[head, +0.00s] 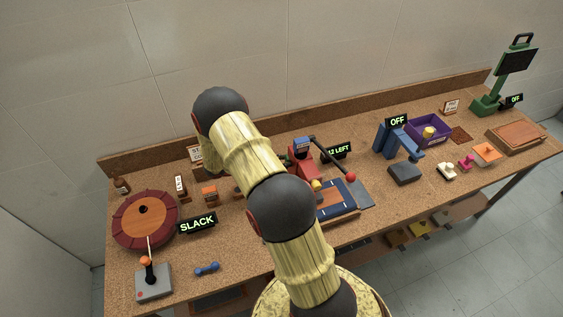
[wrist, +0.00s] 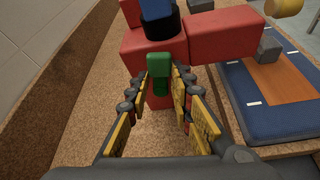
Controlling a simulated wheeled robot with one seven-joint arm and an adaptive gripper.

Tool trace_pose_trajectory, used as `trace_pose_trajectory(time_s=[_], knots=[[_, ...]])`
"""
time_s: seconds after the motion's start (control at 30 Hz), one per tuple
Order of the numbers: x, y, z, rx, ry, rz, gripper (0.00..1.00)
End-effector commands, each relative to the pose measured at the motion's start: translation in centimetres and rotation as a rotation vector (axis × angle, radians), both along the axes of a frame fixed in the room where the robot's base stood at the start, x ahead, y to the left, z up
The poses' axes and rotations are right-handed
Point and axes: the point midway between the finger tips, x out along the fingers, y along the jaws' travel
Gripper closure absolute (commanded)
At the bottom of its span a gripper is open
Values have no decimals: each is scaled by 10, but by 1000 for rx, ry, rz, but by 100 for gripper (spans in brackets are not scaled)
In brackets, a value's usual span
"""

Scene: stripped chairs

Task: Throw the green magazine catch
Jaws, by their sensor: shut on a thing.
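The green magazine catch (wrist: 159,70) shows in the wrist view as a small upright green piece on the near side of a red machine (wrist: 225,38). My gripper (wrist: 160,84) has its yellow and grey fingers on either side of the catch and is shut on it. The catch touches or nearly touches the red body behind it; its lower part is partly hidden between the fingers. In the head view the red machine (head: 301,160) stands mid-bench, and my arm hides the gripper and most of the catch.
A blue-edged pad with an orange strip (wrist: 275,85) lies right of the machine. A sign reading "12 LEFT" (head: 338,151) stands behind.

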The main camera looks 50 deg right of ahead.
Motion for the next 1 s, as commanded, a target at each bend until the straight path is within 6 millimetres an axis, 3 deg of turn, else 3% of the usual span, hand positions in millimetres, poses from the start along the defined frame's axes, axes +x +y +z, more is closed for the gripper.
trace_pose_trajectory(time_s=[0.4, 0.93, 0.97, 1.0], knots=[[7, -4, 1, 89, 162, 0, 100], [8, -4, 1, 101, 184, 2, 100], [8, -4, 1, 101, 184, 2, 77], [8, -4, 1, 101, 184, 1, 75]])
